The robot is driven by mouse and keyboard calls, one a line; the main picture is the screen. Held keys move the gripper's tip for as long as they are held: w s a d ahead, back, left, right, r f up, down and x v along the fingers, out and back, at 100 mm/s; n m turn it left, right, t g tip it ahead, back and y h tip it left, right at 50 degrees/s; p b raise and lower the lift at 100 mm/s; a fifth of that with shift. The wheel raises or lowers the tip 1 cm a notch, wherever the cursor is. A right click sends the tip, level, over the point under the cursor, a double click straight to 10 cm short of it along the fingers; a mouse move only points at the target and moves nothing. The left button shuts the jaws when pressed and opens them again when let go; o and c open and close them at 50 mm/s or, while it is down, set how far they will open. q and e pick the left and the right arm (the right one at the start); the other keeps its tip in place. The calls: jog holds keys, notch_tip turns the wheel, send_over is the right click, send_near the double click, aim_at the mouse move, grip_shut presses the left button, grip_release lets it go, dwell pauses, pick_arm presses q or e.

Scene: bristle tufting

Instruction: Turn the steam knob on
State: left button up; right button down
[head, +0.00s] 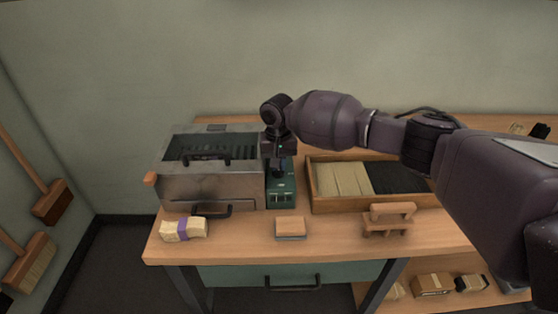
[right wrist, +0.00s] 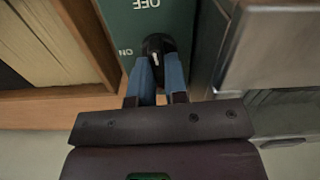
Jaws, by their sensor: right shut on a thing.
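The steam knob (right wrist: 158,45) is black with a small white mark and sits on a green control box (head: 281,194). The box's green face also shows in the right wrist view (right wrist: 188,14), with OFF beyond the knob and ON left of it, both upside down. Which label the mark points to is unclear. My right gripper (right wrist: 159,64) is shut on the knob, one blue-grey finger on each side. In the head view my right gripper (head: 279,160) reaches down onto the box and hides the knob. My left gripper is not in view.
A metal steam box (head: 205,187) with black handles stands directly left of the control box. A wooden tray (head: 330,207) with pale and dark bristles lies to the right. In front lie a banded bristle bundle (head: 183,229), a wooden block (head: 290,226) and a wooden stand (head: 388,222).

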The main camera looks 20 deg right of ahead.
jog(key=shift+a+r+n+p, duration=0.1)
jog(key=shift+r+n+p, duration=0.2)
jog(key=shift+n+p, duration=0.45)
jog(key=shift+f+n+p, duration=0.15)
jog(key=shift+n+p, duration=0.35)
jog(key=shift+n, duration=0.75)
jog(key=n, duration=0.3)
jog(key=shift+a+f+n+p, duration=0.1)
jog(key=shift+f+n+p, duration=0.05)
jog(key=shift+n+p, duration=0.2)
jog(key=n, duration=0.2)
jog(key=shift+n, duration=0.35)
jog(key=n, duration=0.4)
jog(key=shift+s, duration=0.1)
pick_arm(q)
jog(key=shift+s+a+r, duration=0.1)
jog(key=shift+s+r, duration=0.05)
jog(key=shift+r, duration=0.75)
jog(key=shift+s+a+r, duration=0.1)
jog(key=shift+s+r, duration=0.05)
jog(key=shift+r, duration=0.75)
pick_arm(e)
jog(key=shift+a+n, duration=0.1)
jog(key=shift+n, duration=1.1)
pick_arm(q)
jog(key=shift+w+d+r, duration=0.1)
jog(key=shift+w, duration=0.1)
